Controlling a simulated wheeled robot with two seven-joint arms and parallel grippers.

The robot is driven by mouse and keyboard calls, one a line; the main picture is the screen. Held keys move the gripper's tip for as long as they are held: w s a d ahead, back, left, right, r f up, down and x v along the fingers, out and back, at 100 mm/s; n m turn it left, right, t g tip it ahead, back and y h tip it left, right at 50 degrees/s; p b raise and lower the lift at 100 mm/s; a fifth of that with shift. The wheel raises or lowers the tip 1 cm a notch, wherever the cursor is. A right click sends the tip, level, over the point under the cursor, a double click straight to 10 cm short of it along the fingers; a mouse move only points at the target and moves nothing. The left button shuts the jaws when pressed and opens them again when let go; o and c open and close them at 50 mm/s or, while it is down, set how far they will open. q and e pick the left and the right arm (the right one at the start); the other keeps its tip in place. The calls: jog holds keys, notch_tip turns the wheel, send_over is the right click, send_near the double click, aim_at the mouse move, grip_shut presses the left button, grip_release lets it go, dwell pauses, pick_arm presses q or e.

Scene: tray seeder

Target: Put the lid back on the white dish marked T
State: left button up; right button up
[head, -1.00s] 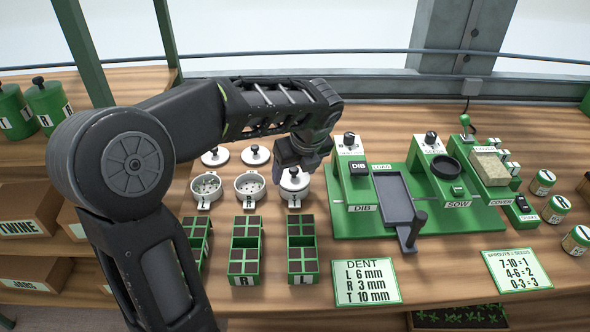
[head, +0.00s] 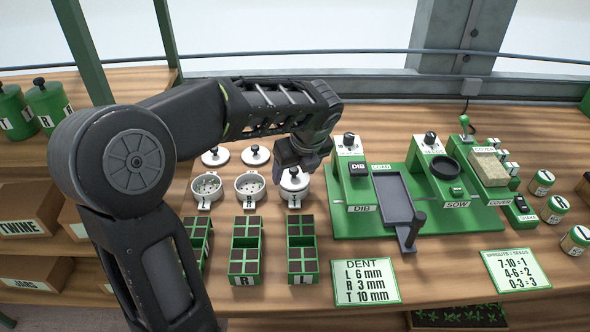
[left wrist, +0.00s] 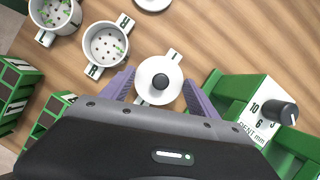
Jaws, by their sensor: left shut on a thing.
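The white dish marked T (head: 294,200) stands on the bench, rightmost in a row of three dishes. A round white lid (left wrist: 158,70) with a black knob lies over its mouth, and the dish's handles show beyond the lid in the left wrist view. Whether the lid is fully seated I cannot tell. My left gripper (head: 296,166) points down over the dish, its purple fingers on either side of the lid and shut on it. My right gripper is not in view.
Open dishes L (head: 206,188) and R (head: 250,187) stand to the left. Two loose lids (head: 216,157) (head: 256,155) lie behind them. Green seed trays (head: 301,250) are in front, and the green seeder (head: 345,222) stands close on the right.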

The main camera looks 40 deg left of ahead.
pick_arm(q)
jog(key=shift+f+p, duration=0.15)
jog(key=shift+p, duration=0.4)
dwell(1.4)
jog(key=o, duration=1.4)
jog(key=shift+o, duration=0.6)
notch_tip(320, 180, up, 7)
jog(key=p, duration=0.7)
jog(key=shift+c, duration=0.4)
grip_shut()
